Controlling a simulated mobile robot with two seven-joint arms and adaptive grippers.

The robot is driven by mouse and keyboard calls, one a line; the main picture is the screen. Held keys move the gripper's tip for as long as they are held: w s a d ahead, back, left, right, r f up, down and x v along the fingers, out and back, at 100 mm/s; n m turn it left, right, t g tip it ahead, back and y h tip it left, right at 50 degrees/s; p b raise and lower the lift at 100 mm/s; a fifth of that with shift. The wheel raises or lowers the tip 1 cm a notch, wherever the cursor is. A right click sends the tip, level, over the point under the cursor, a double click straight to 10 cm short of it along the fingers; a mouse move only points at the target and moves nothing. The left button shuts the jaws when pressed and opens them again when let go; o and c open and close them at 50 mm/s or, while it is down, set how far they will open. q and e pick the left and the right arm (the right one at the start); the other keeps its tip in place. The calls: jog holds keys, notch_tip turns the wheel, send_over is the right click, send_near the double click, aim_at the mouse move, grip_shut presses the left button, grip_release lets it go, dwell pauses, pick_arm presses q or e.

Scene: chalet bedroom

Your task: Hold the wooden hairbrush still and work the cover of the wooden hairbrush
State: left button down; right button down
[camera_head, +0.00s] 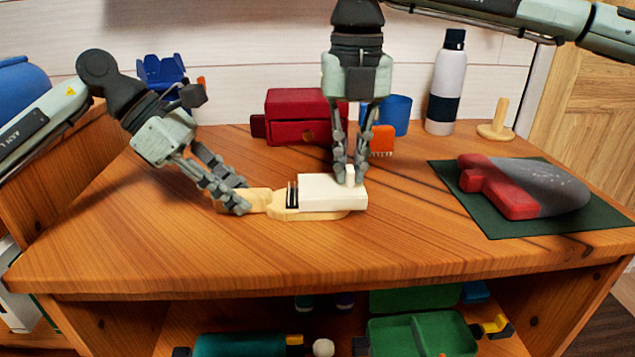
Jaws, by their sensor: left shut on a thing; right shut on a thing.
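The wooden hairbrush (285,213) lies on the wooden table top, its pale handle to the left and a strip of dark bristles showing near its middle. Its cover (325,193), a white block with a small upright knob, sits over the right part of the brush and leaves some bristles bare at its left edge. My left gripper (240,200) is shut on the brush's handle. My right gripper (350,180) comes down from above and is shut on the knob of the cover. The underside of the cover is hidden.
A red box (292,116), a blue cup (395,114), an orange brush-like thing (382,140), a bottle (446,85) and a wooden peg stand (496,122) are behind. A red and grey object (525,187) lies on a dark green mat (445,172) at right. The table front is clear.

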jog(key=shift+d, duration=3.6)
jog(key=c, duration=2)
grip_release()
jog(key=shift+d, duration=0.15)
jog(key=o, duration=0.4)
jog(key=shift+o, duration=0.2)
pick_arm(q)
jog(key=c, duration=1.2)
grip_release()
pick_arm(e)
notch_tip(320, 180, up, 6)
jog(key=shift+s, duration=0.1)
